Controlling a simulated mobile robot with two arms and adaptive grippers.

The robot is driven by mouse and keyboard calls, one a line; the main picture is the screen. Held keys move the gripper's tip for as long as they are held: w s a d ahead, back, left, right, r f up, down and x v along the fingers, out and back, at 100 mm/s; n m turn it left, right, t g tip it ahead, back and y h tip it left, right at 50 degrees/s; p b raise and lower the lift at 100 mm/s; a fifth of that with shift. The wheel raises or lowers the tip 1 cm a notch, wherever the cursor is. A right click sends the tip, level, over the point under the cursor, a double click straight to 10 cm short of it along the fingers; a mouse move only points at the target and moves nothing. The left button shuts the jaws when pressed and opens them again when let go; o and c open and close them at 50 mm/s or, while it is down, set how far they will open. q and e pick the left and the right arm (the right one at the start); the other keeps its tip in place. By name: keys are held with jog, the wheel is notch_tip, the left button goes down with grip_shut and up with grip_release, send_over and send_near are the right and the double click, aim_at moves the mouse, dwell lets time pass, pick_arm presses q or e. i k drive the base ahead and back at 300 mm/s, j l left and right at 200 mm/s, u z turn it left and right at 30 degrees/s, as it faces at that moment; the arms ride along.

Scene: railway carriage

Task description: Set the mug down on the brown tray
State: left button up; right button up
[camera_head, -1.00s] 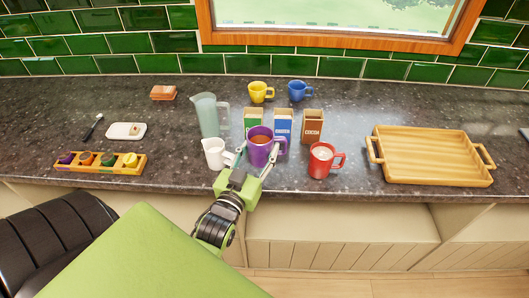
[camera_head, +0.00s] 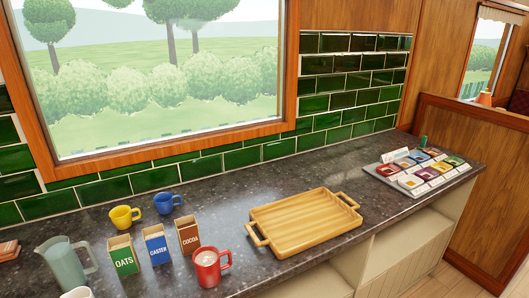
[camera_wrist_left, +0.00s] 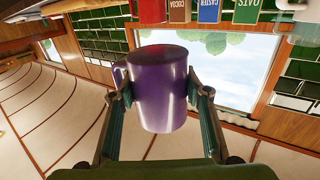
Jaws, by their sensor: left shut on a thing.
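The purple mug (camera_wrist_left: 158,90) is between the fingers of my left gripper (camera_wrist_left: 158,100) in the left wrist view. The gripper is shut on it. Neither the mug nor the gripper shows in the head view now. The brown wooden tray (camera_head: 262,212) lies on the dark counter right of the middle in the head view. It has two handles and is empty. How far the mug is from the tray cannot be told. My right gripper is not in view.
A red mug (camera_head: 208,268) with pale contents stands left of the tray, beside cocoa (camera_head: 188,236), caster (camera_head: 157,246) and oats (camera_head: 123,256) boxes. Yellow (camera_head: 123,217) and blue (camera_head: 163,202) mugs stand behind. A rack of colourful packets (camera_head: 425,170) lies far right.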

aim_at(331, 216)
jog(key=i+l+u, duration=0.15)
jog(key=l, duration=0.2)
jog(key=i+l+u, duration=0.15)
jog(key=l, duration=0.25)
jog(key=i+l+u, duration=0.1)
jog(key=i+l, duration=0.2)
jog(key=l, duration=0.15)
jog(key=i+l+u, duration=0.15)
jog(key=l, duration=0.25)
jog(key=i+l+u, duration=0.15)
jog(key=l, duration=0.3)
jog(key=i+l+u, duration=0.15)
jog(key=l, duration=0.3)
jog(key=i+l+u, duration=0.15)
jog(key=l, duration=0.3)
jog(key=l+u, duration=0.1)
jog(key=l, duration=0.4)
